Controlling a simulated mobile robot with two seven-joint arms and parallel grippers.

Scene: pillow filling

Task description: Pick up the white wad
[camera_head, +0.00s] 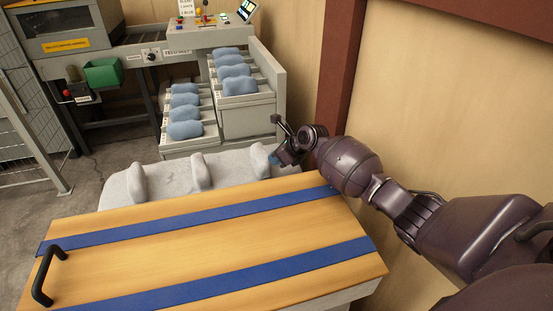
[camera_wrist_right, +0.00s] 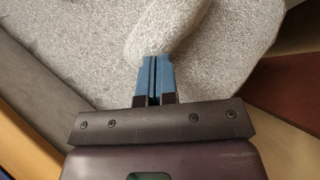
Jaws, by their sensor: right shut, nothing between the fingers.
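Several whitish, fuzzy wads stand in a row on a pale grey speckled surface behind the wooden board. One wad (camera_head: 136,183) is at the left and another (camera_head: 201,173) in the middle. A third wad (camera_head: 260,161) is at the right, partly hidden by my right gripper (camera_head: 274,157). In the right wrist view, a rounded white wad (camera_wrist_right: 168,30) lies directly beyond the blue fingertips of my right gripper (camera_wrist_right: 153,60). The fingers are shut together with nothing between them. They overlap the wad's near end; I cannot tell whether they touch it. My left gripper is out of view.
A wooden board (camera_head: 215,243) with blue stripes and a black handle (camera_head: 45,277) fills the foreground. Grey trays (camera_head: 277,100) with several blue pillows stand behind. A brown post (camera_head: 343,70) and beige wall are close on the right.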

